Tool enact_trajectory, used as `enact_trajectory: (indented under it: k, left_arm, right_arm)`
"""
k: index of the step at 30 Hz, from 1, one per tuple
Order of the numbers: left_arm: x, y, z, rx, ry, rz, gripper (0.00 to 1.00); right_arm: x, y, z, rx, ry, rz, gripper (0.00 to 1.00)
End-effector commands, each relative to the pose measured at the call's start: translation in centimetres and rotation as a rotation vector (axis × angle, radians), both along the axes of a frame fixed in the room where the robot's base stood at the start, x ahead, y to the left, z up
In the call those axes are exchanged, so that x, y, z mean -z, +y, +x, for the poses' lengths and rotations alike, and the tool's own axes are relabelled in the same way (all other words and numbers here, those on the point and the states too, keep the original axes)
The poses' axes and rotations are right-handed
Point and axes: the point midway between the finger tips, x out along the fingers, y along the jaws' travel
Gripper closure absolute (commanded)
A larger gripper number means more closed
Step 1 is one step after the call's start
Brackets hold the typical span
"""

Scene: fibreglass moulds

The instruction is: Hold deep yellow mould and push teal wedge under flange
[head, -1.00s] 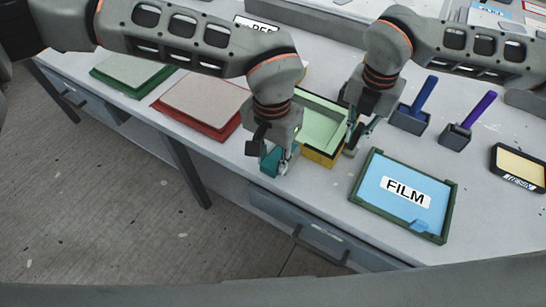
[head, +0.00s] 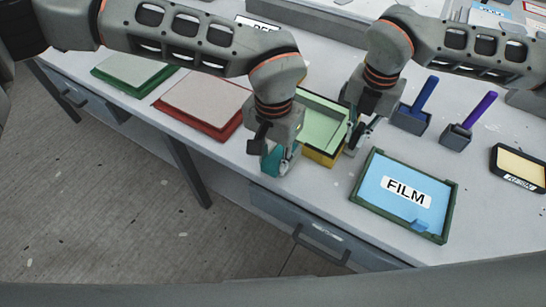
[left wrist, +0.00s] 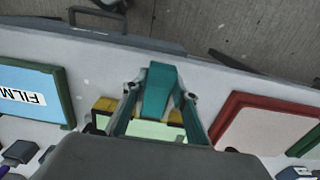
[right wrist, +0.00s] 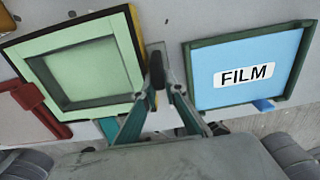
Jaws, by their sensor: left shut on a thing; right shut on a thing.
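The deep yellow mould (head: 321,158), with a pale green inside and dark rim, sits on the bench; the right wrist view shows its pale green inside (right wrist: 97,73). My right gripper (head: 354,140) is shut on the mould's right edge; its fingertips (right wrist: 157,76) show there in the right wrist view. My left gripper (head: 281,160) is shut on the teal wedge (head: 270,161), just left of the mould's front end. In the left wrist view the wedge (left wrist: 158,92) stands between the fingers, with the yellow flange behind it. I cannot tell whether wedge and flange touch.
A green-framed blue FILM tray (head: 447,210) lies to the right. A red mould (head: 225,134) and a green mould (head: 128,93) lie left. The bench front edge is close.

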Motion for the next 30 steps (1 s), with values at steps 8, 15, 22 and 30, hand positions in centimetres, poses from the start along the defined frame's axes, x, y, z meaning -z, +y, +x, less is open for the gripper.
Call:
enact_trajectory:
  k: [8, 15, 22, 30]
  left_arm:
    - [0.3, -0.2, 0.2, 0.003, -0.005, -0.006, 0.53]
    - [0.0, -0.3, 0.3, 0.003, -0.009, -0.008, 0.53]
    - [-0.1, -0.3, 0.3, 0.002, -0.009, -0.008, 0.53]
    - [-0.8, -0.2, 0.4, 0.001, -0.009, -0.008, 0.53]
  right_arm:
    - [-0.1, 0.4, -0.2, -0.008, 0.002, 0.005, 1.0]
    - [-0.1, 0.3, -0.2, -0.008, 0.003, 0.004, 1.0]
    - [0.0, 0.3, -0.2, -0.008, 0.004, 0.004, 1.0]
    - [0.0, 0.2, -0.2, -0.007, 0.003, 0.002, 1.0]
